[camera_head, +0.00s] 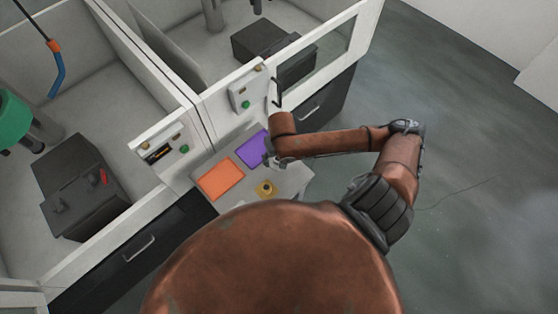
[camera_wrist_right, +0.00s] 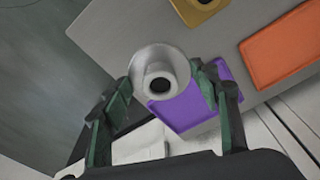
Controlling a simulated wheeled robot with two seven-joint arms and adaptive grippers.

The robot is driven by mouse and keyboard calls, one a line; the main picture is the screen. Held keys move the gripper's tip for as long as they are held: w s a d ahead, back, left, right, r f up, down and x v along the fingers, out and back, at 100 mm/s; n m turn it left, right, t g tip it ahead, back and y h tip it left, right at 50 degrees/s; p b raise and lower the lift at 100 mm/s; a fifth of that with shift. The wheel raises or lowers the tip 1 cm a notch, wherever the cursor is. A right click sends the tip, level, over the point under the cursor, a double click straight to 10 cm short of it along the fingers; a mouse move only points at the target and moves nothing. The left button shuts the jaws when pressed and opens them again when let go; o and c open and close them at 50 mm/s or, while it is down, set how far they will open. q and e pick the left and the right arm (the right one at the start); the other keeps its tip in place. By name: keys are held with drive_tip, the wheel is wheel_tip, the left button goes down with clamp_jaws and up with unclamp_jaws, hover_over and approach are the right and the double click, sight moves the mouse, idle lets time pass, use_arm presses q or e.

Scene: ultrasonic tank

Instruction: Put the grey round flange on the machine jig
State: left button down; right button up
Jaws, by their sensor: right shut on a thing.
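The grey round flange (camera_wrist_right: 160,58) is a pale disc with a raised hub and a dark centre hole. In the right wrist view it sits between the two fingers of my right gripper (camera_wrist_right: 165,88), which is shut on it. In the head view my right gripper (camera_head: 274,161) is over the small table, beside the purple tray; the flange is mostly hidden there. Dark blocks that may be the machine jig stand in the left machine bay (camera_head: 75,185) and the farther bay (camera_head: 262,42); I cannot tell which is meant. My left gripper is not in view.
The small grey table (camera_head: 291,183) bears a purple tray (camera_head: 250,149), an orange tray (camera_head: 221,179) and a yellow part (camera_head: 265,189). White machine walls and panels with green buttons (camera_head: 245,103) stand behind it. Open floor (camera_head: 480,150) lies to the right.

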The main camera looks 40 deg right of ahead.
sight(279, 159)
drive_tip(key=f, duration=0.1)
drive_tip(key=w+d+f, duration=0.1)
drive_tip(key=shift+w+d+f, duration=0.35)
drive_tip(key=shift+f, duration=0.05)
drive_tip(key=f, duration=0.3)
drive_tip(key=shift+w+d+f, duration=0.2)
drive_tip(key=shift+f, duration=0.2)
drive_tip(key=o, duration=1.3)
drive_tip(key=shift+f, duration=0.1)
